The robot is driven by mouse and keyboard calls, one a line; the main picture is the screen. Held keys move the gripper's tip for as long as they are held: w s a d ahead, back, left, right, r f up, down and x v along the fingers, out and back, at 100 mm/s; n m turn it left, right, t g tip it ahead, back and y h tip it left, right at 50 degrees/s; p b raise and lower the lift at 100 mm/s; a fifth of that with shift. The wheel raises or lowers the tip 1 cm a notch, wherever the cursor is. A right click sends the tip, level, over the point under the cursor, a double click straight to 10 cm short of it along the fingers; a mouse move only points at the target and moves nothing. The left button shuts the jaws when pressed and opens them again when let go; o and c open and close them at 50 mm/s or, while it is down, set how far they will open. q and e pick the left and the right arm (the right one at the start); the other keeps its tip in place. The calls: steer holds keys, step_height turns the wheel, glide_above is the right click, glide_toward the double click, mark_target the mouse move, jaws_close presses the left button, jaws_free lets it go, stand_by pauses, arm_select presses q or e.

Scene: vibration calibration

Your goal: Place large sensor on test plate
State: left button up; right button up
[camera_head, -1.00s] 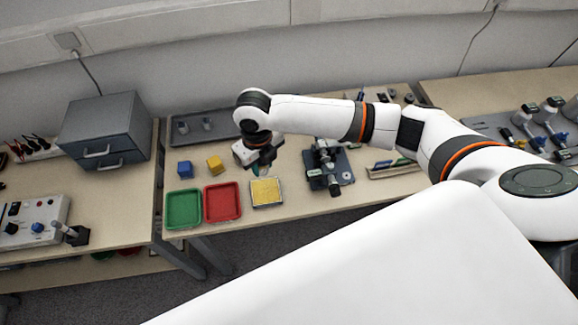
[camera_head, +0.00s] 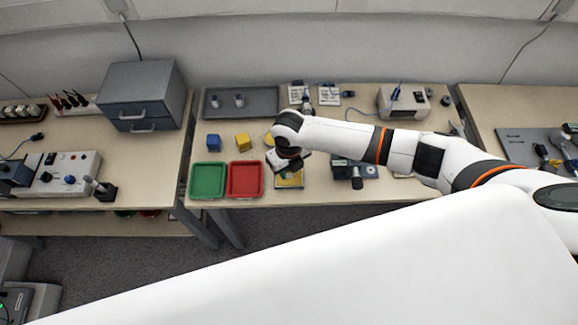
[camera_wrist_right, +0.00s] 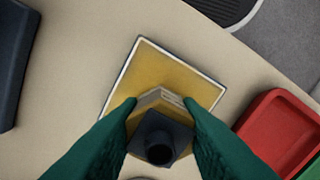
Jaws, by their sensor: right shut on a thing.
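My right gripper (camera_wrist_right: 160,104) has green fingers and is shut on a dark squarish block with a round black stub and a paler body, which I take as the large sensor (camera_wrist_right: 160,142). In the right wrist view the sensor is in front of a yellow square plate with a pale rim (camera_wrist_right: 170,70), likely the test plate. I cannot tell whether they touch. In the head view the right gripper (camera_head: 289,166) is over the yellow plate (camera_head: 290,183), and the wrist hides most of the sensor and part of the plate. My left gripper is not in view.
A red tray (camera_head: 246,194) and a green tray (camera_head: 208,194) stand left of the plate. A blue block (camera_head: 213,142) and a yellow block (camera_head: 243,142) are behind them. A grey tray (camera_head: 265,113) holds small parts. My right arm hides part of a dark device (camera_head: 368,170).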

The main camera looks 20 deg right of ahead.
steer(key=shift+f, duration=0.15)
steer(key=o, duration=1)
step_height(320, 180, up, 12)
steer(key=shift+r+b, duration=0.25)
steer(key=shift+b, duration=0.1)
